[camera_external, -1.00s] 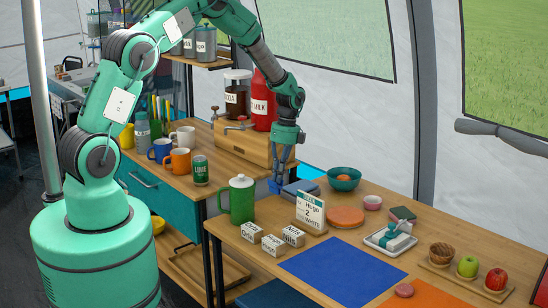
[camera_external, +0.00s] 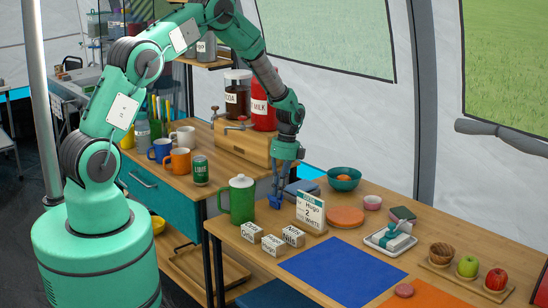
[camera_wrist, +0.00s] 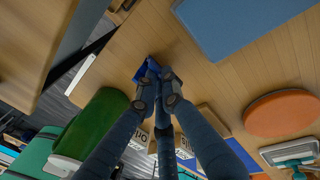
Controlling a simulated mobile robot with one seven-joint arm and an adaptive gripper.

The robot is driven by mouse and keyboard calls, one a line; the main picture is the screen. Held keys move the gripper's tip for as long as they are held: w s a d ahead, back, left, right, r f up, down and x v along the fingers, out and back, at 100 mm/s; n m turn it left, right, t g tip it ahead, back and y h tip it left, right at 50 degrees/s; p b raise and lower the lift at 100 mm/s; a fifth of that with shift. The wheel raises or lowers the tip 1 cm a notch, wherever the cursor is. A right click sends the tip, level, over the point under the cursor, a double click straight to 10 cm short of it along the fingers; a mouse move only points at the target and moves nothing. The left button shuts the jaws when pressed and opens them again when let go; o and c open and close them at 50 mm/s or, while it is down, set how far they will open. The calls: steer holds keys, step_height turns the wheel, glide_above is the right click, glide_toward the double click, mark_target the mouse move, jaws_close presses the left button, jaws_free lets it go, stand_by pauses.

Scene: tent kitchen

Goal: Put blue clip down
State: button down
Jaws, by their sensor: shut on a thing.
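The blue clip (camera_wrist: 147,68) is between the fingertips of my gripper (camera_wrist: 158,88) in the wrist view, partly hidden by them. In the external view the blue clip (camera_external: 275,201) shows small at the fingertips of my gripper (camera_external: 277,190), low over the wooden table (camera_external: 228,258) between the green pitcher and the blue box. My gripper is shut on the clip. Whether the clip touches the tabletop, I cannot tell.
The green pitcher (camera_external: 242,200) stands left of my gripper, and a blue box (camera_external: 300,188) lies just right. A label sign (camera_external: 310,212) and white labelled blocks (camera_external: 273,244) stand in front. An orange disc (camera_external: 346,216) lies further right. Bare wood surrounds the clip.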

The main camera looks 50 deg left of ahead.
steer(key=shift+s+f, duration=0.1)
steer(key=shift+f, duration=0.35)
steer(key=shift+s+f, duration=0.15)
steer(key=shift+f, duration=0.15)
steer(key=c, duration=1.9)
jaws_free()
steer(key=shift+w+r, duration=0.2)
step_height(320, 180, up, 13)
steer(key=w+p, duration=0.2)
steer(key=shift+w, duration=0.2)
